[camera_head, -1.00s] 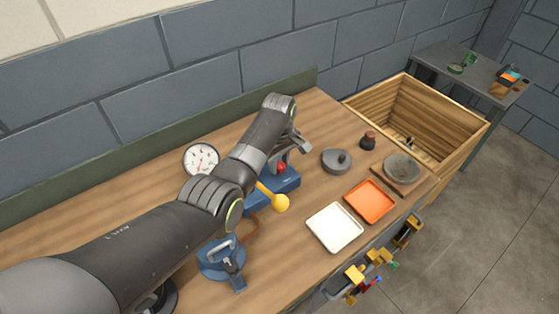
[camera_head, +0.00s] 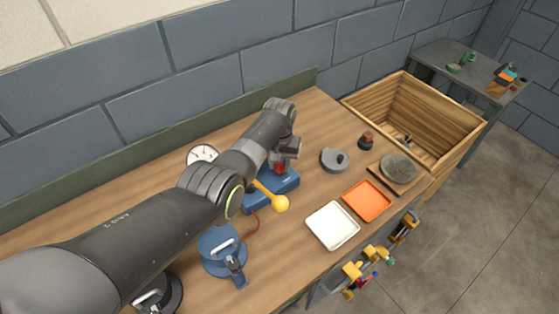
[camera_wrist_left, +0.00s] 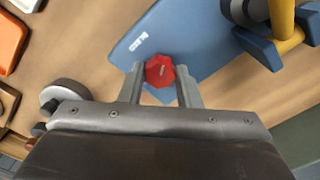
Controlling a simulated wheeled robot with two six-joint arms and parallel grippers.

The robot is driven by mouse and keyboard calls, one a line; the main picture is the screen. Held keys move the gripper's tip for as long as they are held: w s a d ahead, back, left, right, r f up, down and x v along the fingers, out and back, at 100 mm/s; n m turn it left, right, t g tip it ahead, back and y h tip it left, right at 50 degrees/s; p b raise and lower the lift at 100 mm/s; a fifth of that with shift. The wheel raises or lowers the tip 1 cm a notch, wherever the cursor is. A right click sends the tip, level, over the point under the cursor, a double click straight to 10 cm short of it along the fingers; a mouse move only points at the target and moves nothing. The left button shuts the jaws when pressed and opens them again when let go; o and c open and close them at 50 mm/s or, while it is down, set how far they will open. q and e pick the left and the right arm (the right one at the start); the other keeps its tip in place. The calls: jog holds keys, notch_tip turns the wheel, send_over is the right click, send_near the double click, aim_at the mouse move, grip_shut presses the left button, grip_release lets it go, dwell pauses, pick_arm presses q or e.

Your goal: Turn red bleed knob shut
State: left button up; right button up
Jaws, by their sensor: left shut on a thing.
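The red bleed knob (camera_head: 279,169) sits on the blue pump base (camera_head: 286,182) in the head view, partly hidden by my left gripper (camera_head: 281,164). In the left wrist view, the faceted red knob (camera_wrist_left: 160,71) lies between the two fingers of my left gripper (camera_wrist_left: 160,80), which is shut on it from both sides. The blue base (camera_wrist_left: 185,35) is beneath it. A yellow lever with a ball end (camera_head: 281,204) sticks out from the pump toward the front. My right gripper is not in view.
A round gauge (camera_head: 202,153) stands behind my left arm. A grey lidded disc (camera_head: 335,160), a white tray (camera_head: 332,226) and an orange tray (camera_head: 367,200) lie to the right.

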pick_arm(q)
jog(key=m, duration=0.6)
jog(key=shift+r+p, duration=0.1)
jog(key=shift+p, duration=0.3)
jog(key=m, duration=0.7)
jog(key=shift+m, duration=0.3)
jog(key=m, duration=0.5)
jog(key=shift+m+p, duration=0.3)
jog(key=shift+p, duration=0.05)
jog(key=m, duration=0.5)
jog(key=shift+w, duration=0.1)
jog(key=o, duration=1)
jog(key=shift+c, duration=0.2)
